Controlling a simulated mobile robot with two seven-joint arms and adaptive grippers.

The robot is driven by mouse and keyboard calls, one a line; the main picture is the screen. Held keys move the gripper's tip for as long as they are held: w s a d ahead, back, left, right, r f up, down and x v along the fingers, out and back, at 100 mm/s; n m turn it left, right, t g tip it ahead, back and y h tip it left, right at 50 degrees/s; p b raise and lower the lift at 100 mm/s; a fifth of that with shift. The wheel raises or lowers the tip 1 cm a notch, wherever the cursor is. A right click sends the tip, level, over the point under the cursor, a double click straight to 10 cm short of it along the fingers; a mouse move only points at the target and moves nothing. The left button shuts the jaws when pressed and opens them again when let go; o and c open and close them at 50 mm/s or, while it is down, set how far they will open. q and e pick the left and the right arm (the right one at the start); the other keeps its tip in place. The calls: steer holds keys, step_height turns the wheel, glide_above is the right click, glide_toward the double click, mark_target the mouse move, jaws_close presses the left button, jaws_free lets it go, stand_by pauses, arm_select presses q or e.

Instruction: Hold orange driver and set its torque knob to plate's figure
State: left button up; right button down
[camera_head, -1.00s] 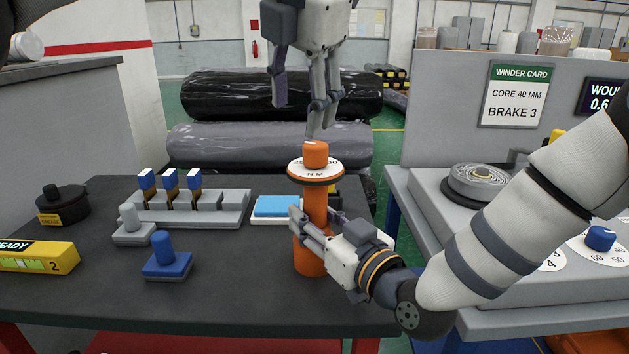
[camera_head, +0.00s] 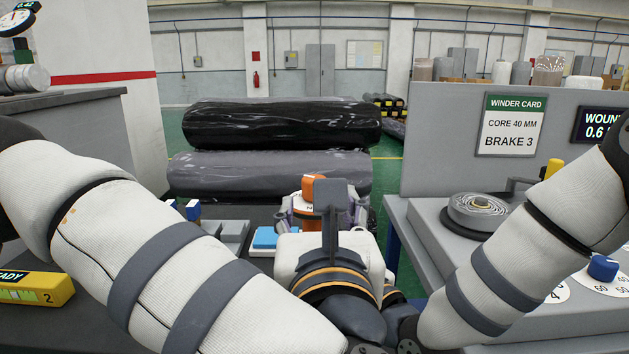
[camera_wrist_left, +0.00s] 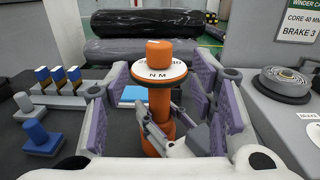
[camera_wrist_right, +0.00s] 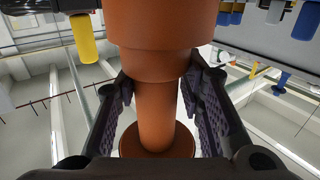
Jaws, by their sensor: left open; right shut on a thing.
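The orange driver (camera_wrist_left: 159,100) stands upright in the left wrist view, with an orange knob (camera_wrist_left: 159,53) on top and a white dial ring (camera_wrist_left: 160,73) marked N M below it. Part of the ring's figures is hidden. My right gripper (camera_wrist_right: 157,95) is shut on the driver's orange body, clear in the right wrist view. My left gripper (camera_wrist_left: 160,85) is open, its fingers on either side of the driver's upper part and apart from the knob. In the head view my left arm hides most of the driver; its knob (camera_head: 312,184) shows above the hand.
A plate headed WINDER CARD (camera_head: 512,125) reads core 40 mm, brake 3. A blue-topped block (camera_head: 266,238) lies left of the driver. A grey rack with blue-topped pieces (camera_wrist_left: 62,80) and a blue knobbed block (camera_wrist_left: 38,140) stand further left. A winder bench (camera_head: 560,306) is at right.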

arm_select(q)
steer(key=w, duration=1)
steer(key=shift+a, duration=0.3)
steer(key=c, duration=1.2)
